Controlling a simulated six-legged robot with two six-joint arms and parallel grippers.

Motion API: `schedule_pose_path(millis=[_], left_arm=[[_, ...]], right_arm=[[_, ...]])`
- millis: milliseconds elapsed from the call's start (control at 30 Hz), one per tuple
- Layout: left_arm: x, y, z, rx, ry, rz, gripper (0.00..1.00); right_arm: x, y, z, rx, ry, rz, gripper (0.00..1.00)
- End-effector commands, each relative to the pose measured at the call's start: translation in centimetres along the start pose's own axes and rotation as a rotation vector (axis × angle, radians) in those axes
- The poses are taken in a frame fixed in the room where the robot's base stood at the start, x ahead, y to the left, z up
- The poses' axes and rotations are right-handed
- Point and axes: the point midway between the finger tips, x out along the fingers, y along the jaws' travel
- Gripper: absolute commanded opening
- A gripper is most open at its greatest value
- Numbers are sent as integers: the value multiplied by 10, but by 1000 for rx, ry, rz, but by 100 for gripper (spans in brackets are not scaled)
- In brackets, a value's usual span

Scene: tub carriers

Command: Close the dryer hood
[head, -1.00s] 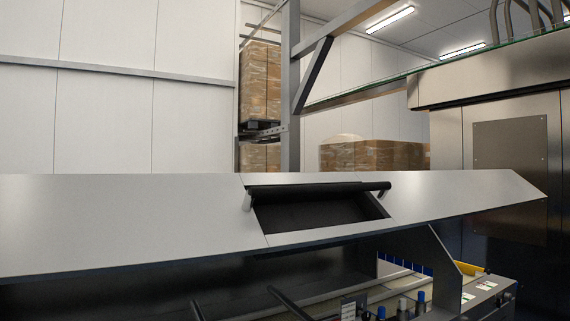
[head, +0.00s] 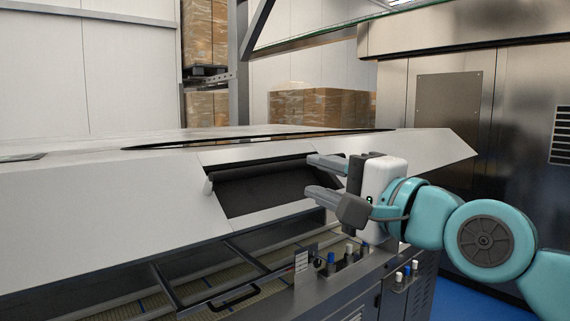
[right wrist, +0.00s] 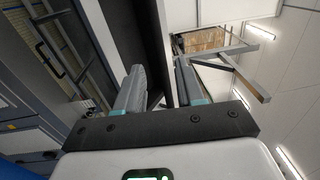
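The dryer hood (head: 110,190) is a long pale metal cover, raised above the machine bed with a dark gap under its front edge. A recess (head: 260,194) in its front face holds a black handle bar (head: 255,169). My right gripper (head: 325,180) is at the right end of this recess, its two fingers apart, one above the other. In the right wrist view the fingers (right wrist: 160,88) are spread with a dark strip, apparently the bar, running between them. I cannot tell whether they touch it. The bar's right end is hidden behind the gripper. My left gripper is not in view.
Below the hood is a mesh conveyor bed (head: 125,300) with a black frame handle (head: 236,297). Blue-capped knobs (head: 349,250) stand on the front right panel. A steel cabinet (head: 480,130) is at the right. Wrapped box stacks (head: 320,108) stand behind.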

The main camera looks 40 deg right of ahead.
Motion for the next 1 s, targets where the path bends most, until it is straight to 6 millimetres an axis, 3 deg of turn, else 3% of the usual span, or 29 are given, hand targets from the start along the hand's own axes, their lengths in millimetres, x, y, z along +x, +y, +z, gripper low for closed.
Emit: schedule_pose_path(millis=[100,300,500,767,867,900,1000], left_arm=[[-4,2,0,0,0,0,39],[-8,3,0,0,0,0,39],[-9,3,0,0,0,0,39],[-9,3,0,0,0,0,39],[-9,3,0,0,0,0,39],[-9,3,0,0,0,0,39],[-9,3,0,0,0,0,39]], right_arm=[[31,0,2,0,-3,4,38],[66,0,4,0,-4,2,38],[80,0,4,-1,-3,0,38],[81,0,4,0,-3,0,38],[81,0,4,-1,-3,0,5],[80,0,4,-1,-3,1,0],[80,0,4,-1,-3,1,0]])
